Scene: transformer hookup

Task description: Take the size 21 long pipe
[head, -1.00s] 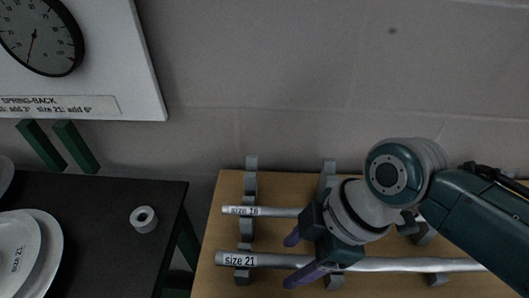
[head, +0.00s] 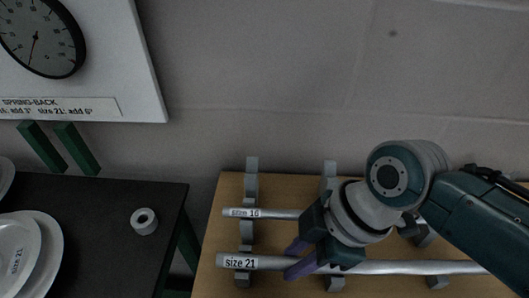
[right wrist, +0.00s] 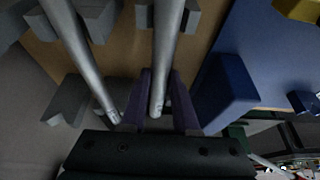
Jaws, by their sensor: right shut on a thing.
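The size 21 long pipe (head: 395,267) is a grey metal pipe lying across grey holders on the wooden surface, with its "size 21" label at its left end. My right gripper (head: 298,259) is shut on this pipe a little right of the label. In the right wrist view the pipe (right wrist: 168,50) runs between the purple fingers (right wrist: 155,100). The pipe still lies in line with its holders; I cannot tell any lift. The thinner size 16 pipe (head: 278,213) lies behind it, partly hidden by my right gripper. My left gripper is not in view.
A dark table (head: 105,194) at left carries white plates (head: 45,250) and a grey ring (head: 144,221). A white board with a dial (head: 40,38) hangs on the wall above. In the right wrist view a blue block (right wrist: 229,90) stands right of the fingers.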

